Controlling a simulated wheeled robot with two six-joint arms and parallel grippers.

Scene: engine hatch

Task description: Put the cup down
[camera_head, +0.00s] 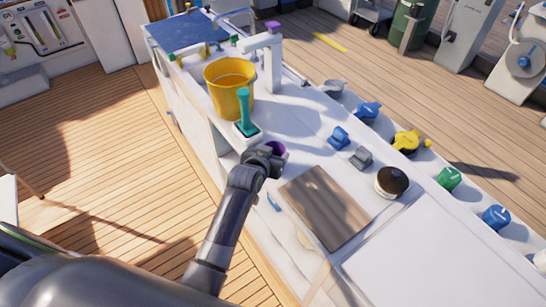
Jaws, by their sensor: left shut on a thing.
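A purple cup (278,149) shows at the end of my left arm, near the middle of the long white counter. My left gripper (267,155) is shut on it; the wrist hides most of the cup. I cannot tell whether the cup touches the counter (305,115). My right gripper is not in view.
A yellow bucket (229,93) and a teal-handled tool (244,112) stand behind the gripper. A brown wooden board (326,207) lies in front, to its right. A dark-topped round pot (391,182) and several coloured knobs or valves line the counter's right side.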

